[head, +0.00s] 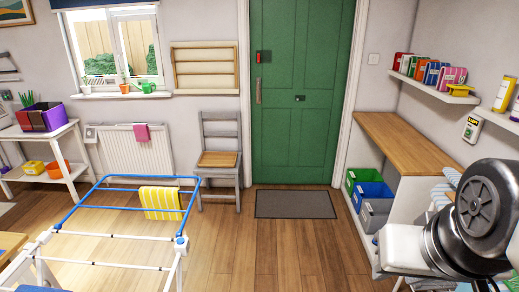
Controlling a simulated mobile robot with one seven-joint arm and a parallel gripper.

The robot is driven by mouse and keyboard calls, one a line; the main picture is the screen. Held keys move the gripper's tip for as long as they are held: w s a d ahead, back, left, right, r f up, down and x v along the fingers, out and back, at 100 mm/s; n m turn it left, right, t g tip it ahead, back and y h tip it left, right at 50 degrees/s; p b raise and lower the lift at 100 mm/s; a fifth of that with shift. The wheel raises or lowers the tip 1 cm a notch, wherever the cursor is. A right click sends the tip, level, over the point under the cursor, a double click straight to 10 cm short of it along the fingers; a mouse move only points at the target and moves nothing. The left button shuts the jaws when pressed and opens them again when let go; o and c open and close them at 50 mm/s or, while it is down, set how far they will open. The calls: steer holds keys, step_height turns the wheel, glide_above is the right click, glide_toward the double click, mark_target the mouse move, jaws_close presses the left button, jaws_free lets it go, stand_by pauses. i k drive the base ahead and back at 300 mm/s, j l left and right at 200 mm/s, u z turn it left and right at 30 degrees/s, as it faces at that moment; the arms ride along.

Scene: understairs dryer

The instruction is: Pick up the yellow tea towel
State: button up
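The yellow tea towel (161,203), with white stripes, hangs over a rail of the drying rack (112,267) in the lower left of the head view. The rack has white rails and a blue top frame. The towel hangs near the rack's far right part, its lower edge free. My arm shows at the lower right, far from the towel. My gripper is not in view.
A grey chair (219,160) stands behind the rack by the wall. A dark mat (295,204) lies before the green door (294,90). A wooden counter (411,145) with coloured bins below is on the right. The floor between rack and counter is clear.

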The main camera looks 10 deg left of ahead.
mark_target(151, 197)
steer(key=i+u, duration=0.25)
steer(key=i, duration=0.55)
steer(key=i+l+u, duration=0.25)
steer(key=i, duration=0.5)
steer(key=i+u, duration=0.65)
steer(key=u, duration=0.25)
steer(key=i+l+u, duration=0.25)
steer(key=u, duration=0.25)
steer(key=i+l+u, duration=0.2)
steer(key=i+u, duration=0.25)
steer(key=i+l+u, duration=0.15)
steer(key=u, duration=0.3)
steer(key=l, duration=0.1)
